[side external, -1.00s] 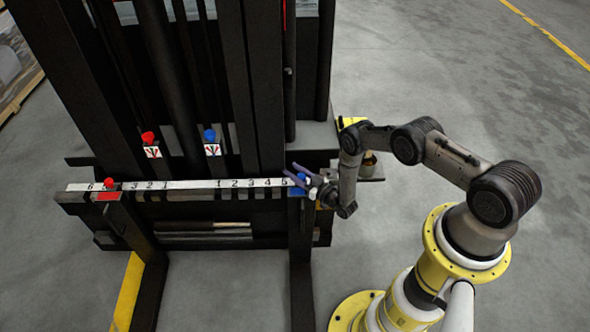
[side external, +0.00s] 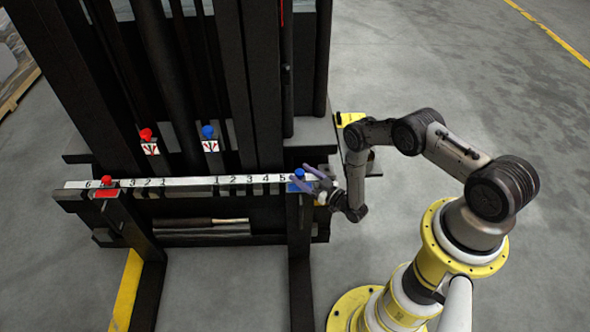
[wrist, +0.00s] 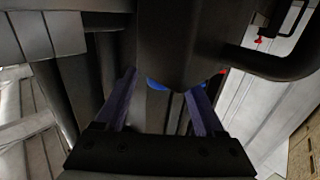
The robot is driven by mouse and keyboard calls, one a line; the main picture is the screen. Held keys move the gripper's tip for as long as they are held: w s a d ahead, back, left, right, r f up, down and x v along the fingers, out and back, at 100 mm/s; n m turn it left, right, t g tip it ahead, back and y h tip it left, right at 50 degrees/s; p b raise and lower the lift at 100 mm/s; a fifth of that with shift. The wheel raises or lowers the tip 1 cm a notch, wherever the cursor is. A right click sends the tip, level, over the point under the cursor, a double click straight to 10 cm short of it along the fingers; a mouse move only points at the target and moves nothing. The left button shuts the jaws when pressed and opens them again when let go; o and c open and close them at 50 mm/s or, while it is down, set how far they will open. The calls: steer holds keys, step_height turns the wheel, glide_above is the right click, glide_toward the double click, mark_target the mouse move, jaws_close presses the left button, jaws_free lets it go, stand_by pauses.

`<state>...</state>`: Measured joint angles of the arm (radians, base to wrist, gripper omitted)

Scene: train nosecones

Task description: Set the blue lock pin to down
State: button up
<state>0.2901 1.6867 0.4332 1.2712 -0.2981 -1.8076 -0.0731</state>
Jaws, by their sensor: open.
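The blue lock pin (side external: 299,173) has a round knob and stands upright on the blue-marked right fork, near the 5 on the white scale. My gripper (side external: 303,178) is at this pin from the right, its purple fingers apart with the knob at or between their tips. I cannot tell whether they touch it.
A red pin (side external: 106,181) stands on the left fork. A red knob (side external: 146,134) and a blue knob (side external: 208,132) with labels sit higher on the carriage. Dark mast uprights (side external: 252,80) rise behind.

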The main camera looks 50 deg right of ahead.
steer(key=s, duration=0.9)
steer(key=shift+s, duration=0.25)
